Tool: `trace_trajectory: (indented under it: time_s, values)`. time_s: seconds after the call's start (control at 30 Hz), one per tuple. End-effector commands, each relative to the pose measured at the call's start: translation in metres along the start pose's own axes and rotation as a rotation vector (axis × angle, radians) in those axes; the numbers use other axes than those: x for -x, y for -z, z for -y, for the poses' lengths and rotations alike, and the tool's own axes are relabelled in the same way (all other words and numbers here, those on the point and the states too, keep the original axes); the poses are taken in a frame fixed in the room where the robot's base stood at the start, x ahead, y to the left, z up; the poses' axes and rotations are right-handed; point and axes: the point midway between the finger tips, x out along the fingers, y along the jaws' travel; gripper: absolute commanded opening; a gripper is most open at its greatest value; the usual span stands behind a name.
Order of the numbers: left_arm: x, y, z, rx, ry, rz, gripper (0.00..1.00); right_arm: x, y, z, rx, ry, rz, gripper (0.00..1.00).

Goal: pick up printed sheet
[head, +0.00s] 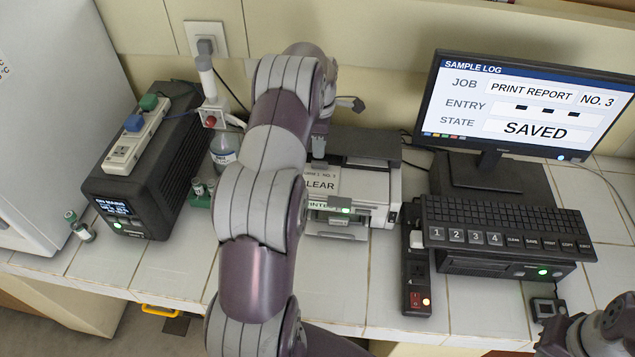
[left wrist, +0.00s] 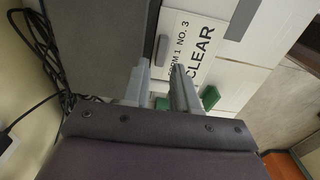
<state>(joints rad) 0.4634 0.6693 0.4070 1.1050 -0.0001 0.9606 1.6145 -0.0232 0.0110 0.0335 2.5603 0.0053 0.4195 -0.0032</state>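In the left wrist view the sheet (left wrist: 196,47) lies just beyond the fingertips. My left gripper (left wrist: 161,68) points down at the sheet's edge with a gap between its fingers. I see nothing clearly held, and I cannot tell whether it touches the sheet. Part of my right arm shows at the lower right of the head view, but its gripper does not.
A monitor (head: 520,105) reading "SAVED" and a keyboard (head: 505,222) stand right of the printer. A power strip (head: 416,270) lies between. Bare tiles lie in front of the printer.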

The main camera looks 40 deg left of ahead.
Motion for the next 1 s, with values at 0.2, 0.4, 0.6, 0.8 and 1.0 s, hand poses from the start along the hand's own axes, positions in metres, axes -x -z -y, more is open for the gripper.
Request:
trace_trajectory:
  time_s: [0.2, 0.4, 0.6, 0.8, 1.0]
  values:
    - [-0.027, 0.003, 0.002, -0.001, 0.004, 0.000, 0.28, 0.022, 0.003, 0.000, 0.000, 0.000, -0.001, 0.00]
    - [-0.053, 0.003, 0.001, -0.002, 0.000, 0.000, 0.28, 0.023, 0.003, 0.000, 0.000, 0.000, -0.001, 0.00]
    - [-0.054, 0.002, 0.000, -0.002, -0.001, 0.000, 0.18, 0.022, 0.003, 0.000, 0.000, 0.000, -0.001, 0.00]
    - [-0.054, 0.002, 0.000, -0.002, -0.001, 0.000, 0.00, 0.022, 0.003, 0.000, 0.000, 0.000, -0.001, 0.00]
    - [-0.051, 0.002, 0.000, -0.002, -0.002, 0.000, 0.00, 0.020, 0.003, 0.000, 0.000, 0.000, -0.001, 0.00]
